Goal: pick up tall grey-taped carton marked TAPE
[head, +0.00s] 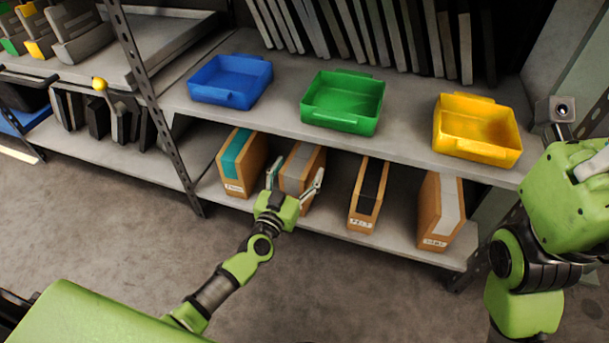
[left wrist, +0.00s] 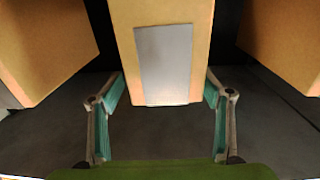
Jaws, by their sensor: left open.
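Several brown cartons stand on the lower shelf. The one with a grey tape strip (head: 304,151) is second from the left; its front label is hidden by my gripper in the head view. A paler grey-taped carton (head: 440,207) stands at the far right; its label is too small to read surely. My left gripper (head: 298,172) is open in front of the second carton, with one finger at either side. In the left wrist view this carton (left wrist: 200,50) with a plain grey patch sits centred between the open fingers, a gap on each side. My right gripper (head: 592,165) is partly cut off at the right edge.
A teal-taped carton (head: 237,160) stands close to the left, a black-taped one (head: 367,195) to the right. Blue (head: 230,98), green (head: 341,121) and yellow (head: 476,151) bins sit on the shelf above. A dark shelf post (head: 150,90) rises at the left.

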